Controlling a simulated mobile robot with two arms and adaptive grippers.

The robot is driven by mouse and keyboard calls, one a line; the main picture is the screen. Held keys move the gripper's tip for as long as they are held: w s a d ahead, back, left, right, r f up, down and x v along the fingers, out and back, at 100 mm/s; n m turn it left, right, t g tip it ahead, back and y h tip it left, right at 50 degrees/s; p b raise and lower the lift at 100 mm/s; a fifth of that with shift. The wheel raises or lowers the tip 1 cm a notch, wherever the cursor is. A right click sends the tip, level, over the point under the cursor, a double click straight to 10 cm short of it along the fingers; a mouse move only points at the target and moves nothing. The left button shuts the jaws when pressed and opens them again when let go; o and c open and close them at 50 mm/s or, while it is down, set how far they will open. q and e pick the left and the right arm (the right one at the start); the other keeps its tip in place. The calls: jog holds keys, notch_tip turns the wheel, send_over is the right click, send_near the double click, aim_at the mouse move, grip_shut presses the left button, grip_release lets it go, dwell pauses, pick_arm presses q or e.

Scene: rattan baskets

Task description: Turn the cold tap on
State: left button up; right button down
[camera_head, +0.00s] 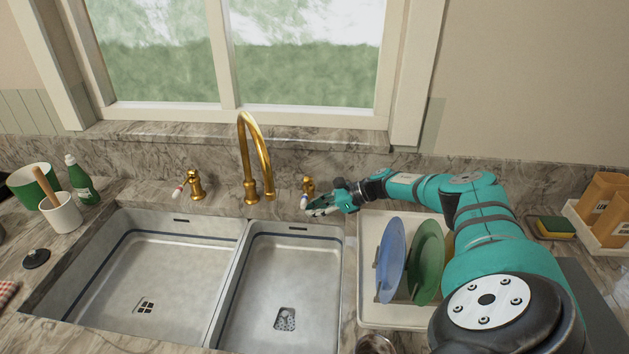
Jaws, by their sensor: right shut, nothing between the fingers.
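The gold spout (254,160) arches over the double sink at the back. A gold tap with a red-marked handle (194,185) stands left of the spout. A second gold tap with a blue-marked handle (307,187) stands right of it, apparently the cold one. My right gripper (318,206) is shut and empty, close beside the blue-marked handle. I cannot tell whether it touches the handle. The gripper and wrist partly crowd the right side of this tap. No water shows under the spout. My left gripper is not in view.
Two sink basins (165,282) lie in front of the taps. A dish rack (367,290) with blue and green plates stands under my right arm. A green bottle (80,182) and white cup (62,214) stand at left. A sponge (555,228) lies at right.

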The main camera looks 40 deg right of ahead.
jog(key=shift+r+b, duration=0.3)
jog(key=shift+b, duration=0.1)
jog(key=shift+r+y, duration=0.15)
jog(key=shift+y, duration=0.15)
notch_tip(320, 180, up, 7)
jog(key=d+m+g+y+b, duration=0.1)
jog(key=m+g+y+b, duration=0.1)
jog(key=b, duration=0.9)
jog(key=shift+w+m+y+b, duration=0.3)
jog(key=shift+w+m+y, duration=0.2)
jog(key=shift+m, duration=0.5)
